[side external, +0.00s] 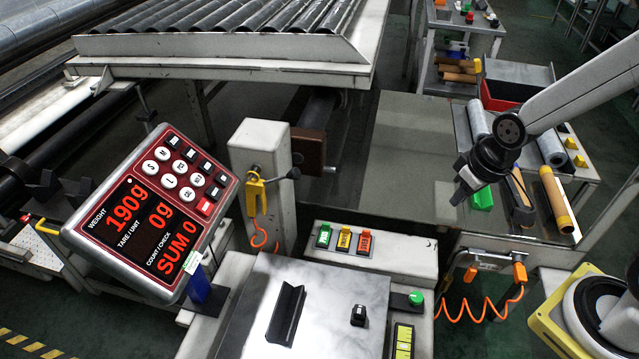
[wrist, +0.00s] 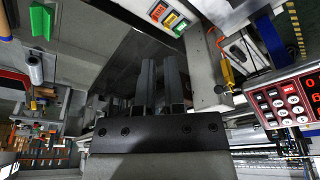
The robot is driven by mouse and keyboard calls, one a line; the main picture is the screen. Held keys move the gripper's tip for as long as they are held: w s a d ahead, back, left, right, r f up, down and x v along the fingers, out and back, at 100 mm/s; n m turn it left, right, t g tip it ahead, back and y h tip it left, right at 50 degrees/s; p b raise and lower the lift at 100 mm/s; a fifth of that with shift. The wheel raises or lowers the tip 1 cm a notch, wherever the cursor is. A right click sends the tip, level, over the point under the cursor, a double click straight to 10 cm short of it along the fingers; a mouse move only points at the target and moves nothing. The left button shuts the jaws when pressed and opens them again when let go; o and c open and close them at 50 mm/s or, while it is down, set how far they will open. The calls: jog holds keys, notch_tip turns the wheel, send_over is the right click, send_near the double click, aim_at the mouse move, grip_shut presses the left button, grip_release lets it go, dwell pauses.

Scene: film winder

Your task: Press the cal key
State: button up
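The scale's red control panel (side external: 150,215) is at the left of the side view, tilted, with lit readings of 190g, 0g and SUM 0. Its keypad (side external: 182,172) has white round keys, dark keys and one red key (side external: 206,207); the labels are too small to tell which is the cal key. In the wrist view the panel (wrist: 287,100) is cut off at the right edge. My gripper (side external: 463,180) is at the right of the side view, far from the panel. In the wrist view its two fingers (wrist: 161,65) are slightly apart with nothing between them.
A white post (side external: 262,160) with a yellow-handled tool (side external: 256,190) stands between my gripper and the panel. A box with green, yellow and red switches (side external: 344,240) and a metal plate (side external: 320,310) lie in front. A roller conveyor (side external: 220,60) is behind.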

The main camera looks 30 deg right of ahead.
jog(key=w+a+t, duration=0.1)
jog(key=w, duration=0.2)
jog(key=w+a+n+t, duration=0.1)
jog(key=w, duration=0.2)
jog(key=w+a+n+t, duration=0.1)
jog(key=w+a, duration=0.1)
jog(key=w, duration=0.2)
jog(key=shift+f+y, duration=0.25)
jog(key=shift+y, duration=0.05)
grip_shut()
jog(key=w+a+n+t+y, duration=0.2)
jog(key=w+a+t+y, duration=0.15)
jog(key=w+a, duration=0.5)
jog(key=w+a+n+t+y, duration=0.1)
jog(key=a+y, duration=0.3)
jog(key=a, duration=0.4)
jog(key=w+a+f+n+t+y, duration=0.1)
jog(key=w+a+n+t+y, duration=0.1)
jog(key=a, duration=0.7)
jog(key=shift+w+a+f+n+y, duration=0.25)
jog(key=shift+w+n+y, duration=0.25)
jog(key=shift+n+y, duration=0.6)
send_near(184, 192)
jog(key=shift+w+a+r, duration=1.35)
jog(key=shift+w+a, duration=0.1)
jog(key=shift+w, duration=0.05)
jog(key=shift+w+a+f, duration=0.4)
jog(key=shift+f, duration=0.3)
jog(key=shift+w+a+f, duration=0.45)
jog(key=shift+f, duration=0.25)
